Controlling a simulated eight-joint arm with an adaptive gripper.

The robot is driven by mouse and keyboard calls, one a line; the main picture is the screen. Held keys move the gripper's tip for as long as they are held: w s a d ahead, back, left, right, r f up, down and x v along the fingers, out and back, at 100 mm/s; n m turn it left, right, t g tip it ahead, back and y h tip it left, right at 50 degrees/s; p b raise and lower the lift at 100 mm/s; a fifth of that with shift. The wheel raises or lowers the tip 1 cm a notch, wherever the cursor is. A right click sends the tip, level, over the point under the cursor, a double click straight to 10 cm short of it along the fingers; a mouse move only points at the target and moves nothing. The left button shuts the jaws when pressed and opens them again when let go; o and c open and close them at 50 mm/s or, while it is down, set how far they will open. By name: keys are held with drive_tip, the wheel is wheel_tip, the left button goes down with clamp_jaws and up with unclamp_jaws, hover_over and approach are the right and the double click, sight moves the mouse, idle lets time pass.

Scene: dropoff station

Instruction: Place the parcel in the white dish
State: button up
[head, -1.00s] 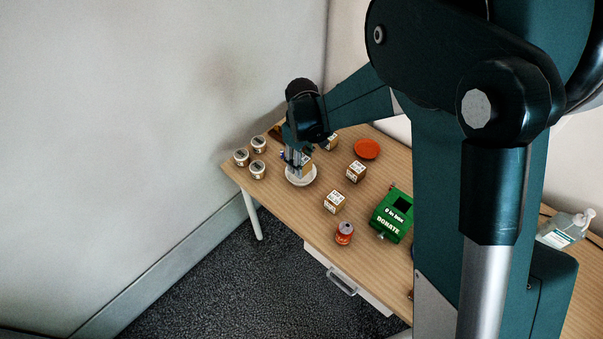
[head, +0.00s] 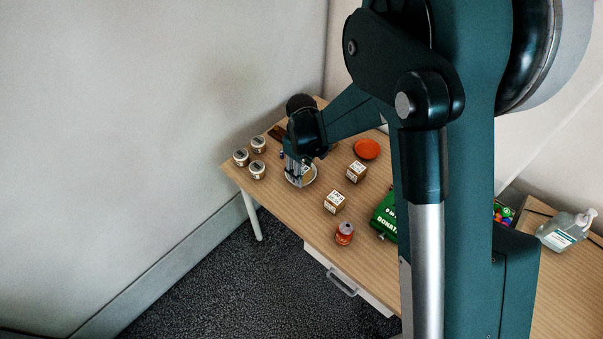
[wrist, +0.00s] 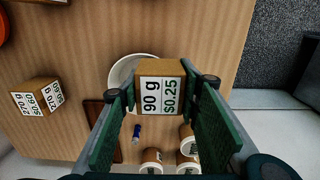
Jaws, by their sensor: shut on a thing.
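The parcel is a small brown box (wrist: 161,72) with a white label reading "90 g $0.25". My gripper (wrist: 168,92) is shut on it, one finger at each side. In the head view my gripper (head: 297,167) points down at the white dish (head: 291,181), and the held parcel is mostly hidden behind the fingers. In the wrist view the white dish (wrist: 117,73) shows behind the parcel, its rim out to the left. The parcel covers much of the dish. I cannot tell if the parcel touches its floor.
Similar boxes stand to the right (head: 356,172) and front right (head: 334,203). Several white tubs (head: 258,170) stand left of the dish. An orange plate (head: 367,149), a red can (head: 344,233) and a green donation box (head: 386,217) are further right. A blue item (wrist: 136,131) lies near the dish.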

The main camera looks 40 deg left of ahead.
drive_tip(key=shift+f+b, duration=0.55)
drive_tip(key=shift+f, duration=0.1)
drive_tip(key=o, duration=0.9)
drive_tip(key=shift+r, duration=0.1)
drive_tip(key=shift+r+p, duration=0.6)
wheel_tip(320, 180, up, 12)
drive_tip(key=shift+f+p, duration=0.1)
drive_tip(key=shift+p, duration=0.5)
